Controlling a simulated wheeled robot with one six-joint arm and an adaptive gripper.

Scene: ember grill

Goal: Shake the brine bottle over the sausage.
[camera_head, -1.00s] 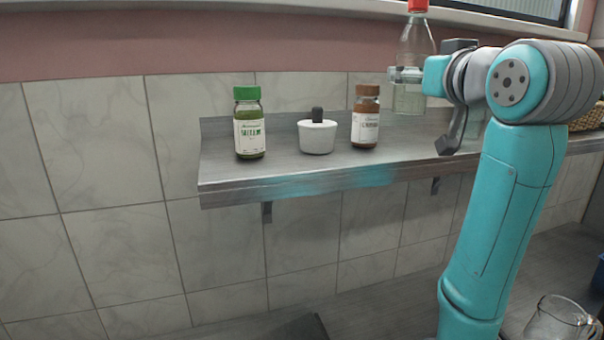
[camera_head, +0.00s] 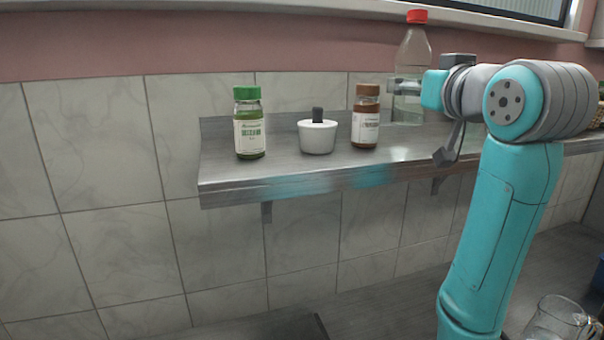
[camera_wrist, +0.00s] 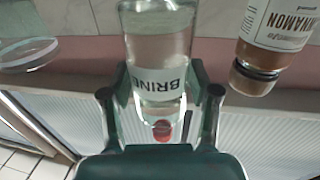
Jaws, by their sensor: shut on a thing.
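The brine bottle (camera_head: 412,52) is clear with a red cap and stands upright at the right part of the metal shelf. In the wrist view its BRINE label (camera_wrist: 162,82) shows upside down. My gripper (camera_wrist: 160,104) is shut on the bottle, one finger on each side. In the head view, my gripper (camera_head: 408,84) is partly hidden by my own arm. I cannot tell whether the bottle's base touches the shelf. No sausage is visible in either view.
The shelf (camera_head: 290,182) also holds a green-lidded jar (camera_head: 249,125), a white pot with a dark knob (camera_head: 317,136) and a cinnamon jar (camera_head: 365,122) close left of the bottle. A glass jug (camera_head: 558,322) stands on the counter below, lower right.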

